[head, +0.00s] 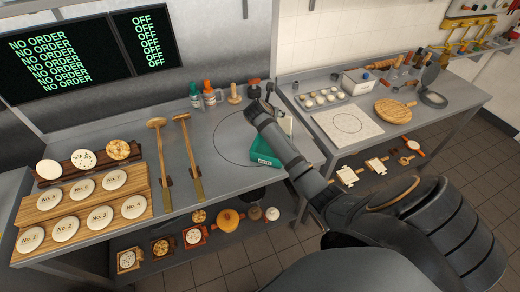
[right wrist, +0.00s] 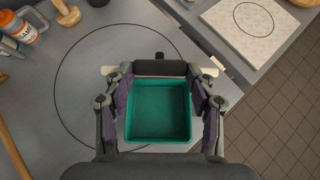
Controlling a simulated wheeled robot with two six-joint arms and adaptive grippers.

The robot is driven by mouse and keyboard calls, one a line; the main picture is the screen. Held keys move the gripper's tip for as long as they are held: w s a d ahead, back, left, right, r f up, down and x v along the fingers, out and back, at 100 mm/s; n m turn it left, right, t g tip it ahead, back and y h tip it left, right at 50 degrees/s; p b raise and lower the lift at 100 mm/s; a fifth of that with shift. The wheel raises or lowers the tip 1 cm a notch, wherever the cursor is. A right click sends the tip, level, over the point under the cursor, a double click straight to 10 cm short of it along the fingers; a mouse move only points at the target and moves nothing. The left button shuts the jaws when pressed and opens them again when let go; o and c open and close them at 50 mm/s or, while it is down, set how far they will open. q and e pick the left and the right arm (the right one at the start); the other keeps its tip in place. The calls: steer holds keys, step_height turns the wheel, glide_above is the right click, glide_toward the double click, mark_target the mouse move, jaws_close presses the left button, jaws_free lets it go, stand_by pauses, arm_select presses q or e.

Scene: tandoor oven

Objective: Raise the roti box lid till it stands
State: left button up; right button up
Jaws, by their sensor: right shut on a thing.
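The green roti box (head: 264,155) stands on the grey counter, partly covered by my right arm. In the right wrist view the box (right wrist: 160,110) shows its empty-looking green inside from above. A pale panel (head: 286,120), seemingly the lid, rises behind the box next to my arm. In the wrist view it seems to show as a thin pale strip (right wrist: 108,71) at the box's far edge, so it looks close to upright. My right gripper (right wrist: 160,76) is shut on what appears to be the lid, at a dark bar there. The exact contact is hidden.
Bottles (head: 208,94) and wooden-handled tools stand at the counter's back. Two long tools (head: 188,150) and a wooden board (head: 85,205) with numbered discs lie left. A second table (head: 425,118) holds a pale square board (head: 347,124). The circle-marked counter beside the box is clear.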

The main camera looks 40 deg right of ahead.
steer(key=shift+w+d+r, duration=0.4)
steer(key=shift+w+d, duration=0.05)
steer(key=shift+d, duration=0.2)
steer(key=shift+w+d, duration=0.3)
steer(key=shift+d, duration=0.1)
steer(key=shift+w+d+r, duration=0.15)
steer(key=shift+w+d, duration=0.15)
steer(key=shift+d, duration=0.1)
steer(key=shift+w+d, duration=0.45)
steer(key=shift+d, duration=0.2)
